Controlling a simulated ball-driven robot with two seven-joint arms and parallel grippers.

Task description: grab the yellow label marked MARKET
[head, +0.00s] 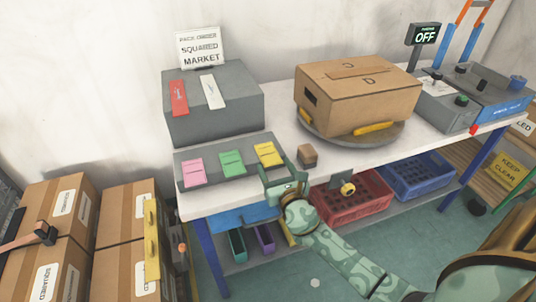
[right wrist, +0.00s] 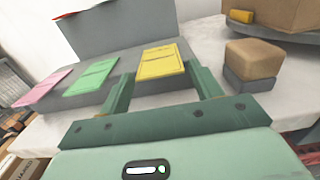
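The yellow label (head: 269,154) lies at the right end of a row of labels on the sloped grey holder (head: 215,175). A green label (head: 232,163) and a pink label (head: 193,172) lie to its left. Their print is too small to read. My right gripper (head: 284,178) is in front of the yellow label at the bench's front edge. In the right wrist view its two fingers (right wrist: 163,90) are apart with nothing between them, and the yellow label (right wrist: 160,61) is just beyond them.
A small brown block (head: 308,155) on a dark base stands right of the gripper. A grey box (head: 215,105) with red and white tags stands behind the holder, under a "SQUARED MARKET" sign (head: 201,48). A cardboard box (head: 355,90) rests on a round turntable (head: 385,137) to the right.

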